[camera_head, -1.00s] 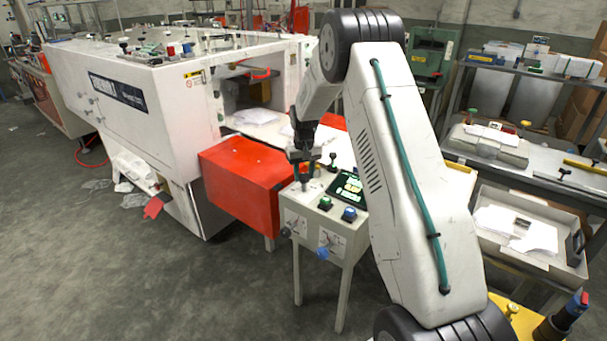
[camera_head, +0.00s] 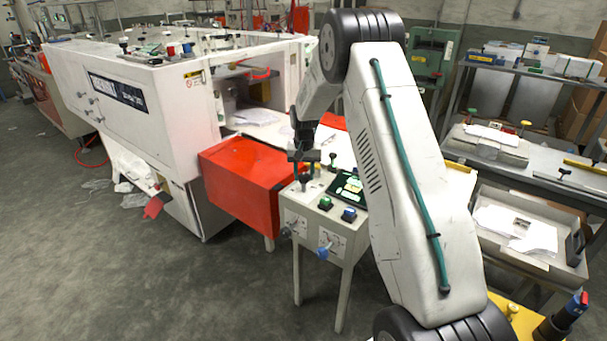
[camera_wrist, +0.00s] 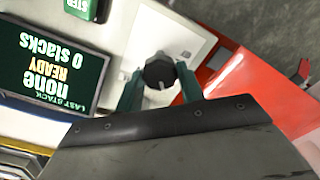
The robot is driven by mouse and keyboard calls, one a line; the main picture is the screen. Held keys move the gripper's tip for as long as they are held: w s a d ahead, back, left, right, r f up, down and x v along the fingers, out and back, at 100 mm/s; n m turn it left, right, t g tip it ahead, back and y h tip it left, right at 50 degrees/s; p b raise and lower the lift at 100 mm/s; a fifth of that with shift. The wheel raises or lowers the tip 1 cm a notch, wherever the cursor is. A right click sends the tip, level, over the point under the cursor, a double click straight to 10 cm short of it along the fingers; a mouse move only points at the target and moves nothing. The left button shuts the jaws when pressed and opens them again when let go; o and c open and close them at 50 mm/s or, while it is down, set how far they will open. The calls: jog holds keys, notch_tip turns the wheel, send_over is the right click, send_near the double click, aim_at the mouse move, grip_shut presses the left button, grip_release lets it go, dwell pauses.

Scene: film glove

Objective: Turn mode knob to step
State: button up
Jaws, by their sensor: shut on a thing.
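The mode knob (camera_wrist: 158,71) is a dark, many-sided knob with a pale pointer mark, on a light panel in the wrist view. My gripper (camera_wrist: 160,84) has its two green fingers on either side of it and is shut on it. In the head view, my gripper (camera_head: 304,172) points down at the top left of the control box (camera_head: 300,211); the knob is hard to make out there. A green button marked STEP (camera_wrist: 82,7) and a lit screen (camera_wrist: 48,66) reading "none", "READY" and "0 stacks" lie left of the knob, upside down.
A red cover (camera_head: 238,180) stands close beside the box. Open floor lies in front.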

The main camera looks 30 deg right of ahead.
aim_at(304, 175)
jog(key=o, duration=1)
notch_tip(304, 175, up, 8)
jog(key=shift+f, duration=0.1)
jog(key=s+a+r+n, duration=0.2)
jog(key=s+a+r, duration=0.4)
jog(key=s, duration=0.9)
jog(key=s+a+r+n+t, duration=0.1)
jog(key=s+a+r, duration=0.4)
jog(key=s, duration=1)
jog(key=s+a+r+n, duration=0.3)
jog(key=s+a+r, duration=0.3)
jog(key=s+a, duration=0.4)
jog(key=shift+s+a+r, duration=0.15)
jog(key=shift+s+a, duration=0.05)
jog(key=shift+s, duration=1.15)
jog(key=shift+s+a+r, duration=0.15)
jog(key=shift+s, duration=1.2)
